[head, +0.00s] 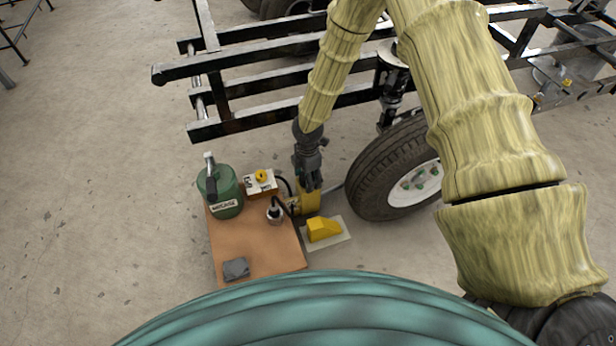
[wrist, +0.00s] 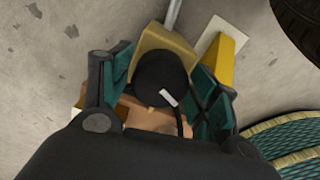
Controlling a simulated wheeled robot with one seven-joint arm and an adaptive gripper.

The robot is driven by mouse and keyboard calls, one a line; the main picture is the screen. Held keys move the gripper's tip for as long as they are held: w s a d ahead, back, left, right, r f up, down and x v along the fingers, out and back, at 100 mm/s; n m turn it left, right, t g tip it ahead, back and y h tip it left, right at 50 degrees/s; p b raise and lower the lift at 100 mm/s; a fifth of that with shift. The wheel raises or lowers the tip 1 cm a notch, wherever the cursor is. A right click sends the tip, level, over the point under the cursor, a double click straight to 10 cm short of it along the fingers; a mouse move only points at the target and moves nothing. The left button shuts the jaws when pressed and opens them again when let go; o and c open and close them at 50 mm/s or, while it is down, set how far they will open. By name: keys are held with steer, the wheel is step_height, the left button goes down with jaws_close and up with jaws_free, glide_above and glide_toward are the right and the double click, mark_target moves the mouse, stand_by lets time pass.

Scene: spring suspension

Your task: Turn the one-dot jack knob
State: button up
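A round black knob (wrist: 158,78) with a short white bar on its face sits on top of a yellow block (wrist: 165,47) in the wrist view. I can make out no dot mark on it. My gripper (wrist: 160,92) is over the knob, with one teal-padded finger on each side. The fingers stand wide and look open, though the gap to the knob is small. In the head view my gripper (head: 311,184) points down at the yellow jack body (head: 309,203) and hides the knob.
A tyre (head: 385,175) and black frame (head: 250,120) stand close.

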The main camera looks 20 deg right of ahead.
steer(key=c, duration=0.6)
steer(key=shift+r+p, duration=0.15)
steer(key=shift+p, duration=0.35)
steer(key=shift+r+m+p, duration=0.1)
steer(key=shift+m+p, duration=0.6)
steer(key=shift+p, duration=0.15)
steer(key=m+p, duration=0.2)
steer(key=p, duration=0.1)
steer(key=m+p, duration=0.3)
steer(key=shift+f+m+p, duration=0.2)
steer(key=shift+m+p, duration=0.7)
steer(key=shift+m, duration=0.3)
